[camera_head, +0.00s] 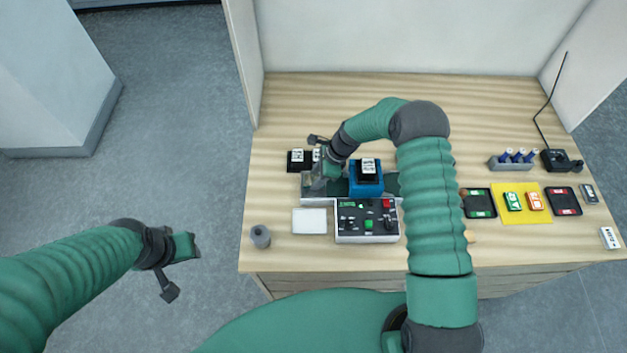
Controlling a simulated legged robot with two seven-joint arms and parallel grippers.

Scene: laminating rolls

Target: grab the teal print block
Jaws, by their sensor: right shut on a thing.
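My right gripper (319,183) reaches down at the left end of the laminating machine, left of a blue block with a black top and white label (367,174). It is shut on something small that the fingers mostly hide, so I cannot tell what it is. A green block with a white mark (513,201) lies on a yellow mat (525,216), beside an orange block (535,201). I cannot tell if either green or blue block is the teal print block. My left gripper (185,248) hangs over the floor, left of the table; its opening is unclear.
A control box (367,222) with buttons stands in front of the machine. A white pad (309,221) and a grey cup (260,236) are left of it. Black trays (480,203) flank the mat. The table's back is clear.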

